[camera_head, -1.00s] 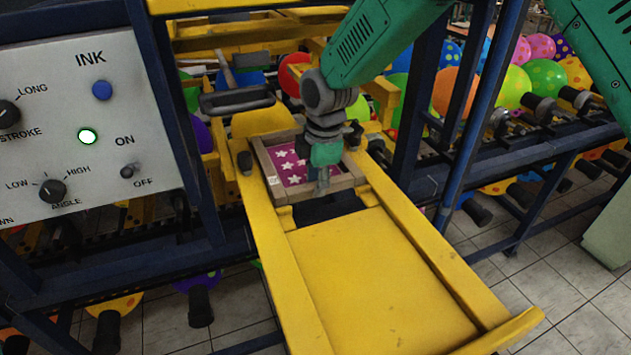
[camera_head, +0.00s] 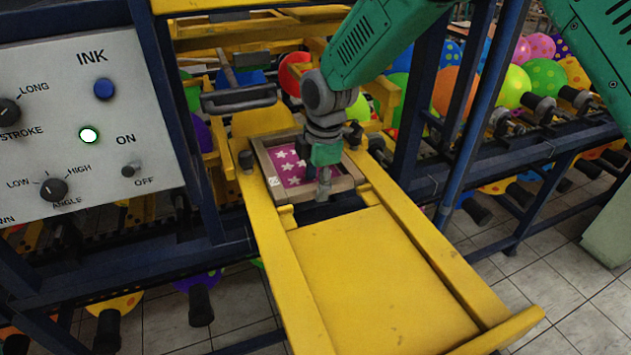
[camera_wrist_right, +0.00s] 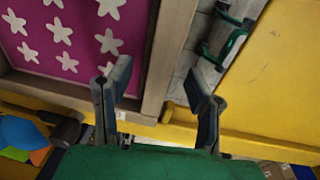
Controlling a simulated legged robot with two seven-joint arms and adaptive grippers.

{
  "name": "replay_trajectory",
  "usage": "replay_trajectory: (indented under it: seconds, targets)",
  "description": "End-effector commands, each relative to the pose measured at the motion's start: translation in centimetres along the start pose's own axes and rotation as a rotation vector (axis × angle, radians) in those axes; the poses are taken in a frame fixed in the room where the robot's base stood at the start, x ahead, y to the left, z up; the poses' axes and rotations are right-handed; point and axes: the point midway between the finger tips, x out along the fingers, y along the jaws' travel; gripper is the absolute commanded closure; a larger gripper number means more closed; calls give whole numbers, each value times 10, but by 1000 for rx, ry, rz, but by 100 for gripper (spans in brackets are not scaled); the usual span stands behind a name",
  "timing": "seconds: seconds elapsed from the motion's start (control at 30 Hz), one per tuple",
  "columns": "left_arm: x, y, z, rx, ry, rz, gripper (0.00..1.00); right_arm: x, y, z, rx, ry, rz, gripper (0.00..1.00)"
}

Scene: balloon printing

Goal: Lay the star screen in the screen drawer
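The star screen (camera_head: 258,160), a wooden frame with a magenta sheet of white stars, lies in the far end of the yellow screen drawer (camera_head: 375,290), between its side rails, and looks about level. In the right wrist view the screen (camera_wrist_right: 168,50) fills the upper left. My right gripper (camera_head: 322,190) is over the screen's near edge. In the wrist view its two fingers (camera_wrist_right: 160,95) stand apart, one on each side of the frame bar, with visible gaps. Part of the screen is hidden behind the gripper. My left gripper is not in view.
A control panel (camera_head: 70,120) with knobs and a lit button stands at the left. A dark handle (camera_head: 238,100) sits behind the drawer. Blue posts (camera_head: 470,130) flank the opening on both sides. The drawer's near plate is bare. Balloons hang on racks behind.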

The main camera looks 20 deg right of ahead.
Motion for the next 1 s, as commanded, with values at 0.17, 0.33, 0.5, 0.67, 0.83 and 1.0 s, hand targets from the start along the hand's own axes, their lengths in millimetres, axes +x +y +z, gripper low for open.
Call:
replay_trajectory:
  seconds: [0.17,0.33,0.5,0.67,0.83,1.0]
  targets:
    - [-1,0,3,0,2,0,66,-9,1,0,0,0,2,54]
    - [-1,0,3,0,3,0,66,-37,1,0,2,1,2,54]
    - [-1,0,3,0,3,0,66,-62,1,0,1,1,2,54]
    - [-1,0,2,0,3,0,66,-72,2,0,0,0,0,54]
    - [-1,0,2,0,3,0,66,-74,2,0,0,0,-1,54]
    - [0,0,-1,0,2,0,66,-74,1,0,0,0,0,54]
